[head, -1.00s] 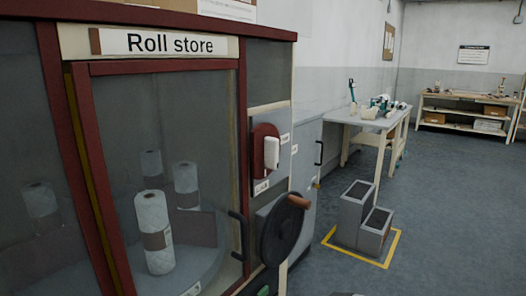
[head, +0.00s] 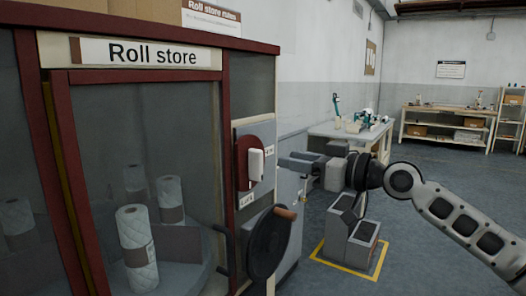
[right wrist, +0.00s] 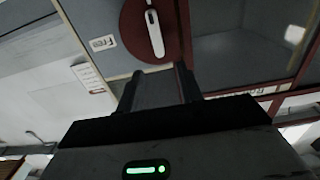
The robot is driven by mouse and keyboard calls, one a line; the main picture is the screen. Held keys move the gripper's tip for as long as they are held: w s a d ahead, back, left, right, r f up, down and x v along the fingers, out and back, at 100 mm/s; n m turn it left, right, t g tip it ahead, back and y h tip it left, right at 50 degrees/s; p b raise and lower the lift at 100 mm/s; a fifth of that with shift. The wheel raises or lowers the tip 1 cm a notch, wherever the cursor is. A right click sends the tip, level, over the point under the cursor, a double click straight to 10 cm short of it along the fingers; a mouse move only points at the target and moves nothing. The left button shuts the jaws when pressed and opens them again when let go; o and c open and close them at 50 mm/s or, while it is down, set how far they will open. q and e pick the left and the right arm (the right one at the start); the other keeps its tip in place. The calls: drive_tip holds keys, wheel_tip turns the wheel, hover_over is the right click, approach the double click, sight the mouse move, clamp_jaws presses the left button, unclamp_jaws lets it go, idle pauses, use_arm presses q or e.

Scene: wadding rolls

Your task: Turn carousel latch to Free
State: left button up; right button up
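The carousel latch is a dark red round plate (head: 243,165) with a white handle (head: 256,166), on the narrow side panel of the roll store cabinet. The handle stands upright in the head view. A small label sits above right of the plate and another (head: 246,199) below it. In the right wrist view the white handle (right wrist: 154,33) lies on the red plate (right wrist: 132,28), beside a label reading Free (right wrist: 102,43). My right gripper (head: 287,162) is just right of the handle, apart from it; its fingers (right wrist: 158,84) are spread and empty. My left gripper is not in view.
A black crank wheel (head: 270,243) with a brown knob is below the latch. White rolls (head: 137,245) stand behind the cabinet's glass. A grey stepped block (head: 349,238) stands inside a yellow floor outline under my right arm. A workbench (head: 350,130) is behind.

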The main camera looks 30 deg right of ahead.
sight(262, 154)
drive_tip(key=p+x, duration=0.1)
drive_tip(key=x, duration=0.2)
drive_tip(key=shift+w+r, duration=0.1)
drive_tip(key=shift+r, duration=0.05)
drive_tip(key=shift+w+r+p, duration=0.1)
drive_tip(key=shift+w+p, duration=0.1)
drive_tip(key=shift+p, duration=0.15)
drive_tip(key=shift+p+x, duration=0.9)
drive_tip(key=shift+x, duration=0.05)
drive_tip(key=shift+p+x, duration=0.6)
drive_tip(key=shift+x, duration=0.45)
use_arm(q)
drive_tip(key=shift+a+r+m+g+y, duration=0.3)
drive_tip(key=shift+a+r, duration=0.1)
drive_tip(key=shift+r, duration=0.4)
use_arm(e)
drive_tip(key=shift+w+a+f, duration=0.25)
drive_tip(key=shift+w+f, duration=0.05)
drive_tip(key=shift+w, duration=0.05)
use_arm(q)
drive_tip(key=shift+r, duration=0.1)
use_arm(e)
clamp_jaws()
